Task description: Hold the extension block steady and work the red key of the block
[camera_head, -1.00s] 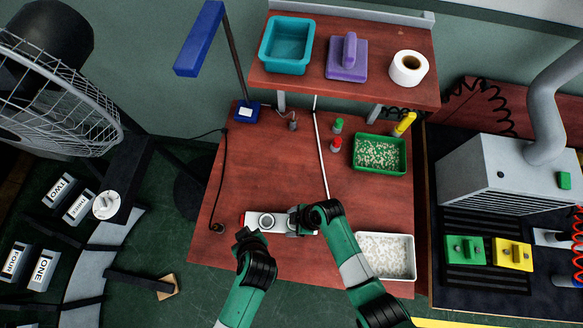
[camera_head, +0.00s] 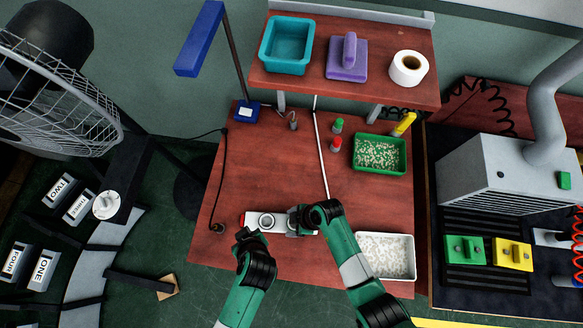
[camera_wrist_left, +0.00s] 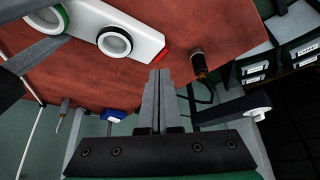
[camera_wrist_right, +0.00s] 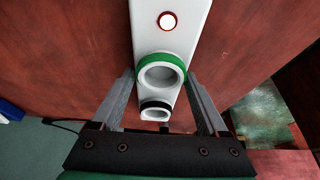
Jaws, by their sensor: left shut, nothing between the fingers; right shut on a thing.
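The white extension block (camera_head: 254,219) lies near the front of the red-brown bench in the head view. In the left wrist view the block (camera_wrist_left: 88,22) has a black-ringed socket, part of a green-ringed one, and the red key (camera_wrist_left: 160,55) at its end. My right gripper (camera_head: 294,221) is shut on the block, with a finger on each side by the green-ringed socket (camera_wrist_right: 162,68). A lit round lamp (camera_wrist_right: 168,21) shows on the block there. My left gripper (camera_head: 242,235) is shut and empty; its fingertips (camera_wrist_left: 161,72) are close to the red key. I cannot tell whether they touch.
A white tray (camera_head: 412,262) stands right of my right arm, and a green tray (camera_head: 404,163) of pellets behind it. Small red and green-capped bottles (camera_head: 336,145) stand near the back. A dark cable (camera_head: 223,185) runs down the bench's left side.

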